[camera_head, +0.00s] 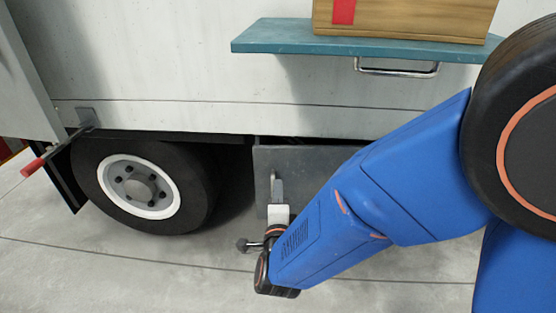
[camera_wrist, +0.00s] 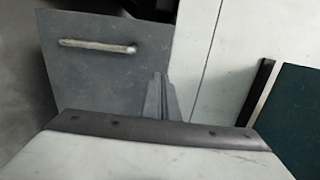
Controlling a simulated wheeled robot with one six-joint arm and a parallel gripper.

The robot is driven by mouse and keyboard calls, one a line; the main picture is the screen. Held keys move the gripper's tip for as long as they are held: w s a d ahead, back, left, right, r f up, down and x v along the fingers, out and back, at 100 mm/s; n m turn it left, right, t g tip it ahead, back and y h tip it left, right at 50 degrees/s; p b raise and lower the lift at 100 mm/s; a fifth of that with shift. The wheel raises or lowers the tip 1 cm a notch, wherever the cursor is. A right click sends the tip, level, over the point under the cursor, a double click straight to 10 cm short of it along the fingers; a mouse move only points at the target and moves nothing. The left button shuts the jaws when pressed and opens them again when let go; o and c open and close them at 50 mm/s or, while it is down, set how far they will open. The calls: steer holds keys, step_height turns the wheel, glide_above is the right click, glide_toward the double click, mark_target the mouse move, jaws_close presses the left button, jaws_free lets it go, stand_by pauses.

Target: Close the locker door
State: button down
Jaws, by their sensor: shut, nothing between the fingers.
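The locker door (camera_head: 318,165) is a flat grey panel below the truck's white body. A dark gap shows along its top edge in the head view; how far it stands open is hard to tell. My gripper (camera_head: 275,175) is in front of the door's left part, fingers together and empty. In the wrist view the door (camera_wrist: 105,85) fills the upper left, with a pale bar handle (camera_wrist: 97,46) on it. My gripper's fingers (camera_wrist: 158,76) are shut, to the right of and below the handle, overlapping the door's right edge. Contact with the door cannot be told. My arm hides the door's right part.
A wheel (camera_head: 140,188) stands left of the door. Above, a teal shelf (camera_head: 290,37) with a metal handle (camera_head: 397,69) carries a wooden box (camera_head: 410,18). A red-tipped rod (camera_head: 33,167) sticks out at far left. The concrete floor (camera_head: 130,270) in front is clear.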

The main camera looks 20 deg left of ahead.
mark_target(278, 154)
steer(key=x, duration=1.4)
